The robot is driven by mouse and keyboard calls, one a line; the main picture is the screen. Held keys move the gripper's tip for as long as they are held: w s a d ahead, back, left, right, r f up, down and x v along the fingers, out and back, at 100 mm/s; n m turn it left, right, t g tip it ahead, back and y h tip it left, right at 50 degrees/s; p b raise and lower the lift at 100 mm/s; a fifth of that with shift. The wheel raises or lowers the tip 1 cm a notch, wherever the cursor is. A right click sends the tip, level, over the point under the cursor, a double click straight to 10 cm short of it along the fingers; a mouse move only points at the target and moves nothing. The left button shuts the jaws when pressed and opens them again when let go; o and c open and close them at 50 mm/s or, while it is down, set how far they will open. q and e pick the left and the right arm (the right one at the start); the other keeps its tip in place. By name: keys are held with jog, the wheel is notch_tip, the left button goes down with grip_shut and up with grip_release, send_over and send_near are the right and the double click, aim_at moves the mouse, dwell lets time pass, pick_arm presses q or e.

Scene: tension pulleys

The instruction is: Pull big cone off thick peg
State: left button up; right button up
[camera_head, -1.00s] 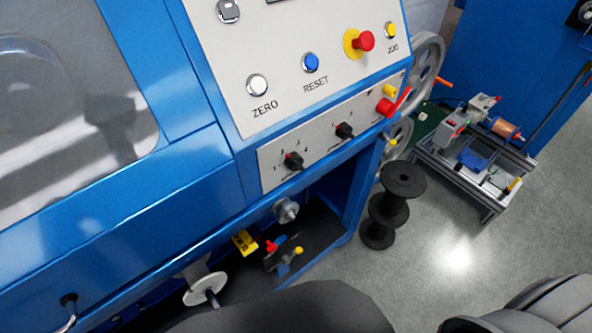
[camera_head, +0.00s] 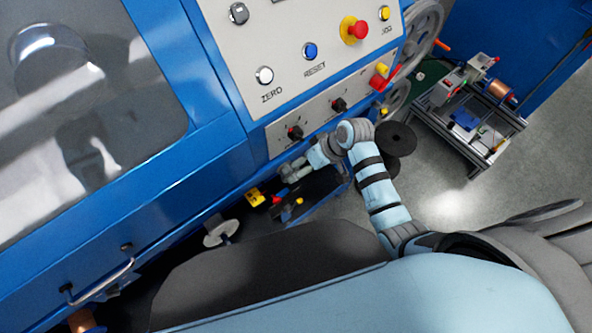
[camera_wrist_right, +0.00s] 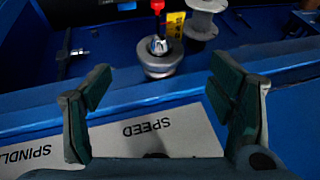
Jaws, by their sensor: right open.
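The big cone (camera_wrist_right: 160,62) is a grey, round metal piece on the machine's front, seated around the thick peg (camera_wrist_right: 158,45), whose bright end shows in the right wrist view. My right gripper (camera_wrist_right: 160,86) is open and empty, with one finger to each side below the cone and apart from it. In the head view my right gripper (camera_head: 300,167) reaches in from the right to the machine's front edge and partly hides the cone area. My left gripper is not in view.
The blue machine's control panel (camera_head: 300,60) with buttons and knobs lies close above my right gripper. A white spool (camera_wrist_right: 205,18) and a yellow label (camera_wrist_right: 175,24) are beyond the cone. A black spool (camera_head: 396,139) stands behind my right arm.

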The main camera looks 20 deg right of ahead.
jog(key=b+x, duration=0.2)
jog(key=x, duration=0.7)
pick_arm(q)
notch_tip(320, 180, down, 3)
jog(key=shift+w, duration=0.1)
pick_arm(e)
jog(key=shift+d, duration=0.1)
jog(key=c, duration=1.4)
jog(key=shift+o, duration=0.2)
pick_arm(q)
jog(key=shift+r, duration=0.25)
pick_arm(e)
jog(key=shift+s, duration=0.2)
jog(key=shift+s+d+r+p, duration=0.1)
jog(key=shift+s+d+p, duration=0.2)
jog(key=shift+s+p, duration=0.3)
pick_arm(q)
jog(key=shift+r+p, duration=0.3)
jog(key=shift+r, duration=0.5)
pick_arm(e)
jog(key=shift+s, duration=0.25)
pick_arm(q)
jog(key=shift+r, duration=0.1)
pick_arm(e)
jog(key=shift+s+d, duration=0.1)
